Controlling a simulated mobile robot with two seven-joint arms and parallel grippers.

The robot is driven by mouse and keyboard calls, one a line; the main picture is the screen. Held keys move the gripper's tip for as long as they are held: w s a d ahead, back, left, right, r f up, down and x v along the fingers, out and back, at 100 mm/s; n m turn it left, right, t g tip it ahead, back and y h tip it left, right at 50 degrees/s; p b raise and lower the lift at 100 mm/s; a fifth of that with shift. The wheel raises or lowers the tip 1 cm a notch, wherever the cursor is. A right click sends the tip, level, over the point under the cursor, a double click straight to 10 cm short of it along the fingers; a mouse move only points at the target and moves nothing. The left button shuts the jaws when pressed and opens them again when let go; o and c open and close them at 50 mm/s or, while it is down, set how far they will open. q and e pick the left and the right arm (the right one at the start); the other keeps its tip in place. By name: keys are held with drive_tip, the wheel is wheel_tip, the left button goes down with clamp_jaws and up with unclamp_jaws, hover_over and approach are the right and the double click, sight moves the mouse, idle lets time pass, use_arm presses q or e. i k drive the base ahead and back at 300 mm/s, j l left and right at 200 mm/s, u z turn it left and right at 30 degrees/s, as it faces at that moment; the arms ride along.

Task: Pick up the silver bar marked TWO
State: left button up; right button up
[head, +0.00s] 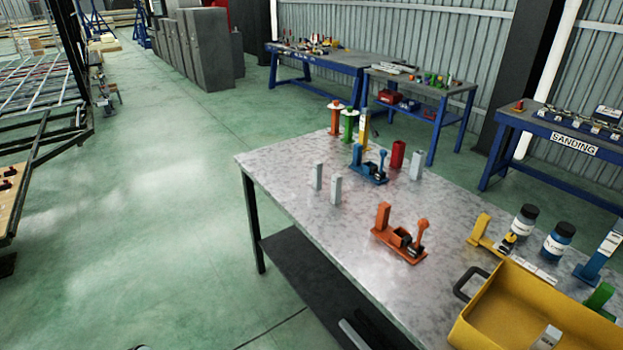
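Two small silver bars stand upright near the left part of the metal table (290,205) in the head view: one (318,177) farther back, the other (336,190) just in front and to its right. A wider silver-white bar (417,165) stands upright near the far edge, right of a red cylinder (397,155). No marking on these bars is readable at this size, so I cannot tell which one says TWO.
Blue (369,168) and orange (400,240) clamp-like fixtures stand on the table. A yellow bin (530,310), dark-capped jars (557,240) and a yellow fixture (485,232) crowd its right end. The left front tabletop is mostly clear. Blue workbenches (330,58) stand behind; open green floor (150,200) lies left.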

sight(317, 165)
drive_tip(key=i+j+z, duration=0.1)
drive_tip(key=i+j, duration=0.15)
drive_tip(key=i+j+z, duration=0.1)
drive_tip(key=i+j, duration=0.15)
drive_tip(key=j, duration=0.15)
drive_tip(key=i+j+z, duration=0.1)
drive_tip(key=i+j, duration=0.15)
drive_tip(key=j, duration=0.15)
drive_tip(key=i+j+z, duration=0.25)
drive_tip(key=i+j, duration=0.2)
drive_tip(key=j, duration=0.3)
